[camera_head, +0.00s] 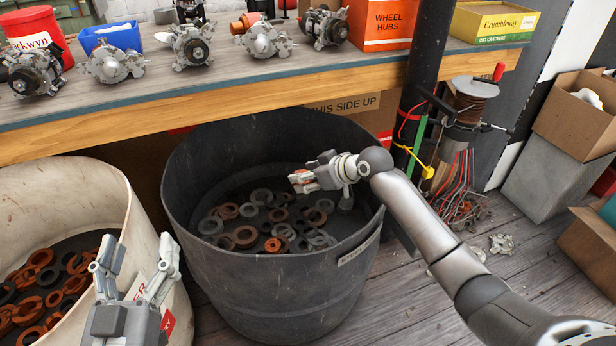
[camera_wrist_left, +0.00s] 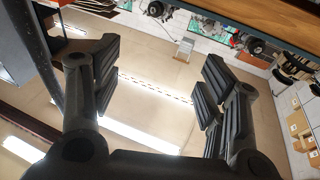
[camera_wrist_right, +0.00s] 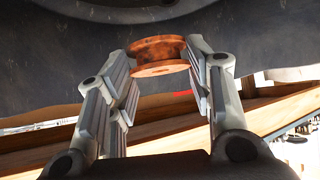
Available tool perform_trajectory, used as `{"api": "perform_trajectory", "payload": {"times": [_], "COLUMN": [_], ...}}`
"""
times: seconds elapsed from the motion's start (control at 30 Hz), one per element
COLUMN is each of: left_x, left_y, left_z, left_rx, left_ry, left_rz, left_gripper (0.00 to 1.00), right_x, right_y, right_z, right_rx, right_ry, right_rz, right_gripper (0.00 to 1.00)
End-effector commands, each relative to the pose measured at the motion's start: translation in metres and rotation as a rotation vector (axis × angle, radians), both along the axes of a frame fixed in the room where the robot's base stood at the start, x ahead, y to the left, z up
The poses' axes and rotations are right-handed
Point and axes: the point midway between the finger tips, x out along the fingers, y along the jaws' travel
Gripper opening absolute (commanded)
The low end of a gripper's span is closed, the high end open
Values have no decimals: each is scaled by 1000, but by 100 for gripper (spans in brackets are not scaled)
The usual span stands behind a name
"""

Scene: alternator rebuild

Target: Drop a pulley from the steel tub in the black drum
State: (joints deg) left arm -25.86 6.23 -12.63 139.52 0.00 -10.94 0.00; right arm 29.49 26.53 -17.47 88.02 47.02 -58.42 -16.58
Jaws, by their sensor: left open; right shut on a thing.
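The black drum (camera_head: 270,280) stands in the middle of the head view, open at the top, with several grey and rusty rings on its floor. My right gripper (camera_head: 304,178) is over the drum's opening, shut on a copper-coloured pulley. The pulley (camera_wrist_right: 158,55) shows clearly between the fingertips in the right wrist view; in the head view only a small orange part of it shows. My left gripper (camera_head: 137,256) is open and empty at lower left, in front of the cream drum. I cannot make out a steel tub in these views.
A cream drum (camera_head: 90,185) with rusty and dark rings stands left of the black drum. A workbench (camera_head: 130,110) with several alternators runs behind both. A dark post (camera_head: 425,60) with a wire spool (camera_head: 472,98) stands to the right, and cardboard boxes (camera_head: 577,125) lie beyond it.

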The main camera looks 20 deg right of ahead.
Motion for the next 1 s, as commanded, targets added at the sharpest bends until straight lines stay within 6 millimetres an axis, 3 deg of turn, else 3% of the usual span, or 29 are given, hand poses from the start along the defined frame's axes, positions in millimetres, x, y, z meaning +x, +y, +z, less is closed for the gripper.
{"api": "perform_trajectory", "payload": {"times": [0.47,0.5,0.63,0.67,1.0], "left_x": [-2,-2,-2,-2,-2], "left_y": [-1,-1,-1,-1,-1], "left_z": [9,9,9,9,9], "left_rx": [-14,-14,-13,-13,-13], "left_ry": [-49,-49,-48,-48,-48], "left_rz": [-3,-3,-3,-3,-3], "left_gripper": [68,68,68,68,68], "right_x": [0,0,0,0,-1], "right_y": [0,0,0,0,-1], "right_z": [0,0,-1,-1,-2], "right_rx": [1,1,1,1,-1], "right_ry": [-2,-2,-2,-2,1], "right_rz": [0,0,0,0,0], "right_gripper": [18,53,69,73,73]}}
